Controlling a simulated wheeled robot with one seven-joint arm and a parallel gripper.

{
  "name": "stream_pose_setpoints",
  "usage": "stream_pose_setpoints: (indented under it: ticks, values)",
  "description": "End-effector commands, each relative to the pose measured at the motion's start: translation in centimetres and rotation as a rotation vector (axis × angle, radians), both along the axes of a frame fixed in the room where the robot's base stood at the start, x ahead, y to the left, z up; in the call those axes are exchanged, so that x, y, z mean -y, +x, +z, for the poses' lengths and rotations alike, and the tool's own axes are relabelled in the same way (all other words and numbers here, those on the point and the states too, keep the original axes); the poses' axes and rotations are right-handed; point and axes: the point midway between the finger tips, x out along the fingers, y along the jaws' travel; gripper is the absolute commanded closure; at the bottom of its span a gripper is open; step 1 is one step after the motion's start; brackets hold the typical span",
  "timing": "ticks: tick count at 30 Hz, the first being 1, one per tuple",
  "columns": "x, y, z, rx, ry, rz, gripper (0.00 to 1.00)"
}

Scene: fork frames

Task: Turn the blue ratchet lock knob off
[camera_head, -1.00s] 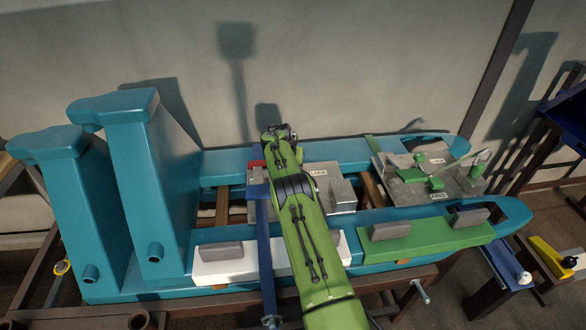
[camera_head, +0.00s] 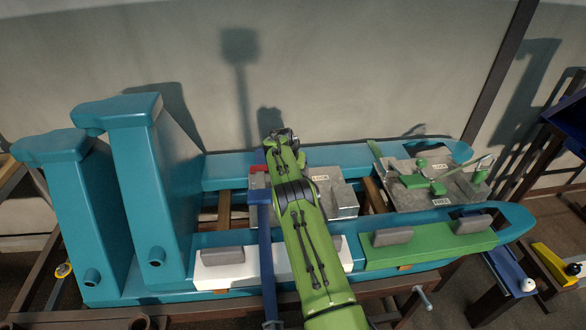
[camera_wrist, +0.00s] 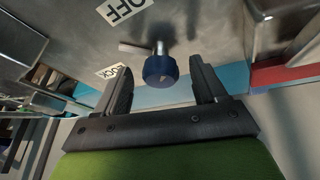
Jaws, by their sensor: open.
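The blue knob (camera_wrist: 161,70) shows in the wrist view on a short metal shaft, in front of a grey metal plate (camera_wrist: 190,22). An "OFF" label (camera_wrist: 124,9) and a second, partly hidden label (camera_wrist: 110,70) are on the plate. My gripper (camera_wrist: 160,80) is open, with one dark finger on each side of the knob; I cannot tell whether either touches it. In the head view my green arm reaches over the grey metal block (camera_head: 335,190), and my gripper (camera_head: 279,134) is at its far side. The knob is hidden there.
A teal frame (camera_head: 430,225) surrounds the block, with two tall teal columns (camera_head: 140,180) at left. A blue bar (camera_head: 265,250) with a red part (camera_head: 257,169) runs beside my arm. A second grey plate with green levers (camera_head: 425,180) is at right.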

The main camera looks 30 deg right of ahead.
Motion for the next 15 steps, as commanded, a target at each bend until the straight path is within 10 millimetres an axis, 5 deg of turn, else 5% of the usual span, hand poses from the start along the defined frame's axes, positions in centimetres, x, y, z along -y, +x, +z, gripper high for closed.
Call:
stream_pose_setpoints:
  ticks: [5, 15]
  values:
    - [-1.0, -0.4, 2.6, 0.001, 0.001, 0.002, 0.29]
    - [-4.2, -2.2, 11.4, 0.003, -0.002, 0.003, 0.29]
